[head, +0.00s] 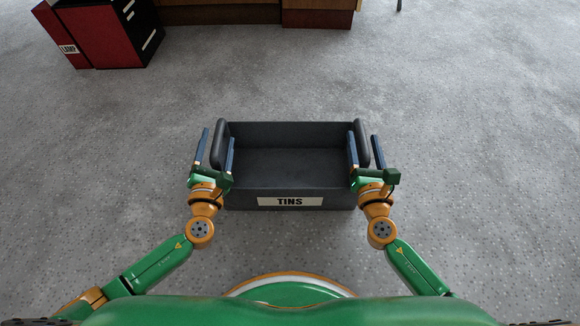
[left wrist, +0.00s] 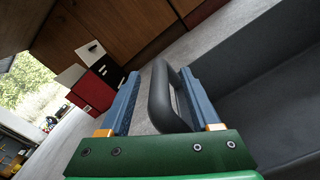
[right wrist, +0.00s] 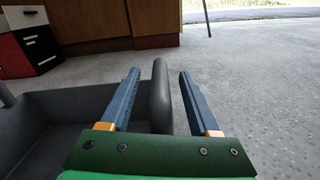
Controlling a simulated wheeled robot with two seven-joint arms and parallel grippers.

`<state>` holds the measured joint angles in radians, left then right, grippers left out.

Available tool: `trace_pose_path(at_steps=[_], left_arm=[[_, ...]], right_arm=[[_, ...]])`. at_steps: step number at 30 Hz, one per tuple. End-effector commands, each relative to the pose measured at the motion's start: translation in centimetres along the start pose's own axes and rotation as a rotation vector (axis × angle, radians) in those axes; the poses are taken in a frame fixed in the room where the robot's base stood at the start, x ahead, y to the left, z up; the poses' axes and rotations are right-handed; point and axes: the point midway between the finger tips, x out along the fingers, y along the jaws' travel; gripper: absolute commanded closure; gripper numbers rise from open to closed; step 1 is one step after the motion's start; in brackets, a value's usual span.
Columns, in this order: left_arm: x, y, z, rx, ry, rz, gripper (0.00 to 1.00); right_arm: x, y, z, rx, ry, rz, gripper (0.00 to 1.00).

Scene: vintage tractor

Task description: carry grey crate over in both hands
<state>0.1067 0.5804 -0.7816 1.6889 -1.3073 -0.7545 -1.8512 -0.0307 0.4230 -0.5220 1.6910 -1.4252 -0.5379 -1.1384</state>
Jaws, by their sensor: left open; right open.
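The grey crate (head: 290,147) is empty, with a white label reading TINS (head: 290,201) on its near wall. It has a dark handle on each side. My left gripper (head: 217,147) is open, with its fingers on either side of the left handle (left wrist: 161,97). My right gripper (head: 364,150) is open, with its fingers on either side of the right handle (right wrist: 160,95). Neither gripper is closed on its handle. The crate's underside is hidden.
A red and black cabinet (head: 103,32) labelled LAMP stands at the far left. A brown wooden unit (head: 254,15) stands at the back. Speckled grey carpet (head: 470,130) is clear around the crate, to the left, right and behind.

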Motion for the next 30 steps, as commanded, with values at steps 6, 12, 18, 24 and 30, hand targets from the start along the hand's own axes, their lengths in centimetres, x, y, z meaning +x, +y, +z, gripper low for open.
trace_pose_path(at_steps=[6, 12, 18, 24, 30], left_arm=[[1.12, -0.01, -0.02, -0.001, 0.001, -0.001, 0.37], [1.11, -0.02, -0.02, -0.001, 0.001, -0.001, 0.37], [1.11, 0.0, -0.01, -0.001, 0.001, -0.001, 0.91], [1.11, 0.05, -0.02, 0.0, 0.001, 0.0, 1.0], [1.11, 0.08, -0.03, 0.002, 0.001, 0.001, 1.0]], right_arm=[[1.13, 0.02, 0.01, 0.0, 0.0, 0.001, 0.38], [1.12, 0.02, 0.0, 0.001, 0.001, 0.001, 0.38], [1.11, 0.01, 0.01, 0.001, 0.0, 0.001, 0.92], [1.11, -0.05, 0.01, 0.0, 0.0, -0.001, 1.0], [1.12, -0.11, 0.02, 0.0, 0.0, -0.003, 1.0]])
